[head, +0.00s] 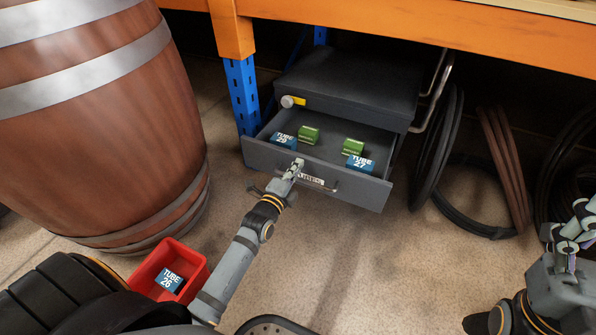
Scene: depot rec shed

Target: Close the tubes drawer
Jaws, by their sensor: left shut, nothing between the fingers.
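The grey tubes drawer (352,190) is pulled out from a dark grey cabinet (345,82) under the workbench. Its front carries a white label and a bar handle (333,187), partly covered by my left gripper. Inside lie a blue box marked TUBE (284,140), a blue TUBE 27 box (360,163) and two green boxes (309,135) (352,147). My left gripper (297,165) is shut and empty, its tips at the drawer front, left of the label; I cannot tell whether they touch. My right gripper (578,215) is at the right edge, partly cut off, far from the drawer.
A wooden barrel (110,120) stands at the left. A red bin (197,262) with a blue TUBE 26 box (169,280) sits on the floor beside my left arm. Floor before the drawer is clear.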

